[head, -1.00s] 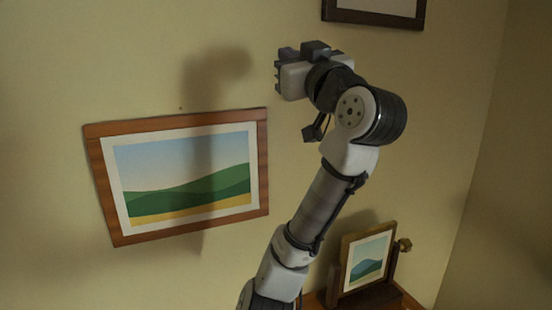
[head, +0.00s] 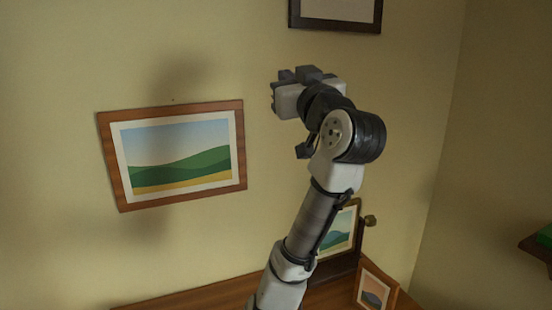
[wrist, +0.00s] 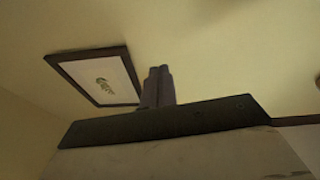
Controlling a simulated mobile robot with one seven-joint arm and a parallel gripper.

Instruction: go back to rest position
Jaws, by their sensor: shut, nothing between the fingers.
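My gripper (head: 277,91) is at the end of my raised arm, in the upper middle of the head view. Its fingers point left and are in the air in front of the wall. In the wrist view the fingers (wrist: 158,87) are together, with nothing between them. The gripper is apart from the landscape picture (head: 178,155), which hangs on the wall to its left and below.
A dark-framed picture (head: 336,12) hangs above my gripper; a dark-framed picture also shows in the wrist view (wrist: 100,78). A wooden surface (head: 200,302) below carries a framed picture on a stand (head: 338,235) and a small framed picture (head: 375,288). A shelf edge (head: 535,250) is at right.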

